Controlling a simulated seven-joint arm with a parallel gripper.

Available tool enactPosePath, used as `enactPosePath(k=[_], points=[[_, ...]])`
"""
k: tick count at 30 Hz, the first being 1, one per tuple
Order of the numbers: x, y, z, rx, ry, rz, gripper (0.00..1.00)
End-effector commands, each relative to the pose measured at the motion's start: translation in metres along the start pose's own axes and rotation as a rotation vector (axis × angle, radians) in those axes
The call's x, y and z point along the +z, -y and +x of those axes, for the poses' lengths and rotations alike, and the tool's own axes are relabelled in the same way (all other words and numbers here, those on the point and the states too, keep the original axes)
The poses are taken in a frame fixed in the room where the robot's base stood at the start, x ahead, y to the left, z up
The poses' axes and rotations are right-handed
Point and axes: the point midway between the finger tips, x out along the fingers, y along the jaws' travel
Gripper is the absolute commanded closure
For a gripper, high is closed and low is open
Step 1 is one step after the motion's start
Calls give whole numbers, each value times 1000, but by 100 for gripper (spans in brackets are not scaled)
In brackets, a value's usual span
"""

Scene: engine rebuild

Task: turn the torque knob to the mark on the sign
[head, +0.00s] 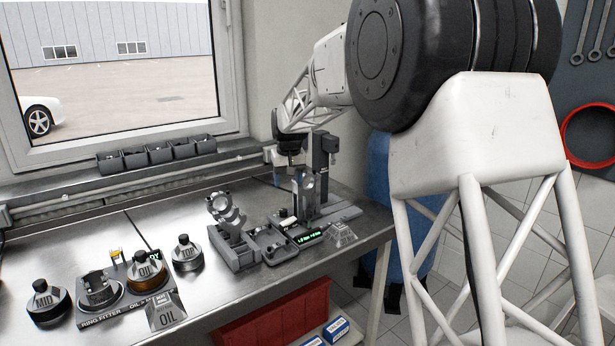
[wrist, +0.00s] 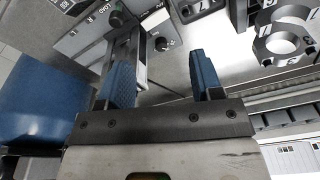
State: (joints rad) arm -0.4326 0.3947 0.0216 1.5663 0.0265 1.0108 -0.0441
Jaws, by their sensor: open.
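My gripper (wrist: 162,66) is open, with its two blue fingers apart and nothing held between them. In the head view my gripper (head: 287,177) hangs over the far right of the bench, beside a dark upright stand (head: 325,160). In the wrist view a round dark knob (wrist: 115,18) sits on a grey panel beside lettering, beyond the left fingertip. A smaller dark knob (wrist: 161,43) lies beyond the gap between the fingers. I cannot tell which is the torque knob.
A green-lit display (head: 308,238) sits beside the sign. A grey holder (head: 234,250) with metal parts stands to its left. The ring fitter tray (head: 125,308) and several dark-capped bottles are at the left. A blue drum (head: 378,180) stands past the bench's right end.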

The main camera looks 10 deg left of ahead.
Motion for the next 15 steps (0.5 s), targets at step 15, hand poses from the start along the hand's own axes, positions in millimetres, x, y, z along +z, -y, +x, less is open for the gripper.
enactPosePath(k=[15], points=[[50,-32,-35,9,-9,42,40]])
